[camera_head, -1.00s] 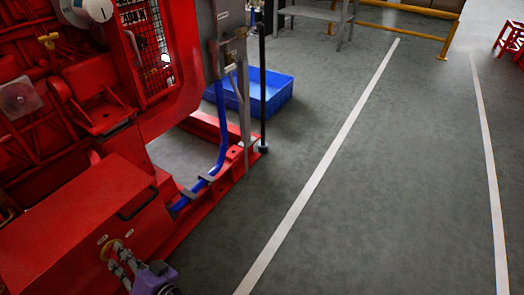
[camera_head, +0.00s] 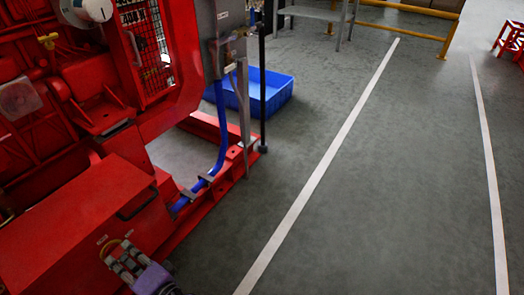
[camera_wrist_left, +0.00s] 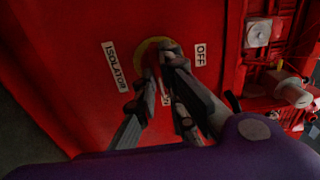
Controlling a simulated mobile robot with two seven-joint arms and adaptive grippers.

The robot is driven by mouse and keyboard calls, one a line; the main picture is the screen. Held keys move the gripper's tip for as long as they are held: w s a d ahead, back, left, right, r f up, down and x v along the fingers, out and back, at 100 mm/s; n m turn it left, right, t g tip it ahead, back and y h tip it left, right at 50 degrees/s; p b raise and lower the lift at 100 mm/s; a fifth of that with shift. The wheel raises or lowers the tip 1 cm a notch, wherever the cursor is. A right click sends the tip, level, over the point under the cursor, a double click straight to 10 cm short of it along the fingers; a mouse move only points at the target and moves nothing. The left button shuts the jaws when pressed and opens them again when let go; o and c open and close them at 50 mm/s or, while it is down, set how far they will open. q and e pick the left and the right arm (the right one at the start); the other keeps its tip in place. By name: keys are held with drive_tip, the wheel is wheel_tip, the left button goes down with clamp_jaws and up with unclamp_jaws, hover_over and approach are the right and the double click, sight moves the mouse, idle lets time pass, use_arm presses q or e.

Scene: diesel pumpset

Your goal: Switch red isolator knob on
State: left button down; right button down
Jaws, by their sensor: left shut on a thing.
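The isolator's yellow round plate (camera_wrist_left: 143,50) is on the red box face (camera_wrist_left: 75,65) in the left wrist view. It lies between an "ISOLATOR" label (camera_wrist_left: 116,66) and an "OFF" label (camera_wrist_left: 201,54). A third label is mostly hidden behind the fingers. My left gripper (camera_wrist_left: 161,62) has its fingertips in front of the plate, shut on the red knob, which they mostly cover. In the head view the left gripper (camera_head: 117,254) is at the box's end face at bottom left. The knob's exact angle is hard to see. My right gripper is not in view.
The red pumpset (camera_head: 80,215) fills the left side. A blue hose (camera_head: 220,135) runs along its base frame, near a blue crate (camera_head: 275,93) on the floor. The grey floor (camera_head: 400,180) to the right is clear, with white lines.

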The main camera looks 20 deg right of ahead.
sight(98, 228)
use_arm(q)
drive_tip(key=shift+m, duration=0.4)
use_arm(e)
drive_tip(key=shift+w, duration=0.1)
use_arm(q)
drive_tip(key=c, duration=1.8)
unclamp_jaws()
drive_tip(key=shift+c, duration=0.2)
drive_tip(key=shift+r, duration=0.15)
drive_tip(key=o, duration=1.3)
drive_tip(key=r, duration=0.9)
drive_tip(key=shift+w+r, duration=0.2)
drive_tip(key=shift+w, duration=0.15)
drive_tip(key=shift+c, duration=0.2)
drive_tip(key=shift+s+r, duration=0.25)
drive_tip(key=shift+r, duration=0.25)
drive_tip(key=c, duration=0.3)
drive_tip(key=shift+s+d+r, duration=0.1)
drive_tip(key=shift+s, duration=0.15)
drive_tip(key=c, duration=0.7)
drive_tip(key=shift+w+f, duration=0.15)
drive_tip(key=shift+f, duration=0.25)
drive_tip(key=shift+c, duration=1.3)
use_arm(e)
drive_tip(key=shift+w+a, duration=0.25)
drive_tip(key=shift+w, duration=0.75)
